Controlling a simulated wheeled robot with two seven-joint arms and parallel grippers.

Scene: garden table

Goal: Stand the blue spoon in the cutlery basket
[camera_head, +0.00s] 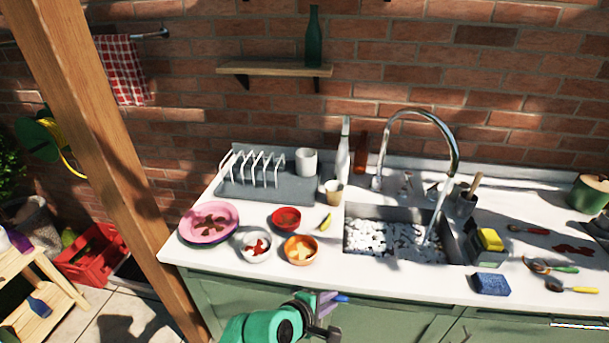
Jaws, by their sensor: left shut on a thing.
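My left gripper (326,304) is at the bottom middle, in front of the counter's front edge and below the sink. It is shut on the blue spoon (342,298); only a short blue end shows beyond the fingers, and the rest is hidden. A dark grey upright holder (465,206), which looks like the cutlery basket, stands right of the tap with a wooden handle sticking up from it. It is well up and to the right of my left gripper. My right gripper is not in view.
The sink (396,240) holds white foam under a running tap (452,150). A dark caddy (486,252) with a yellow sponge (490,238) and a blue box (491,284) stand right of it. Utensils with coloured handles lie far right. Bowls (300,250) and a pink plate (209,222) are left.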

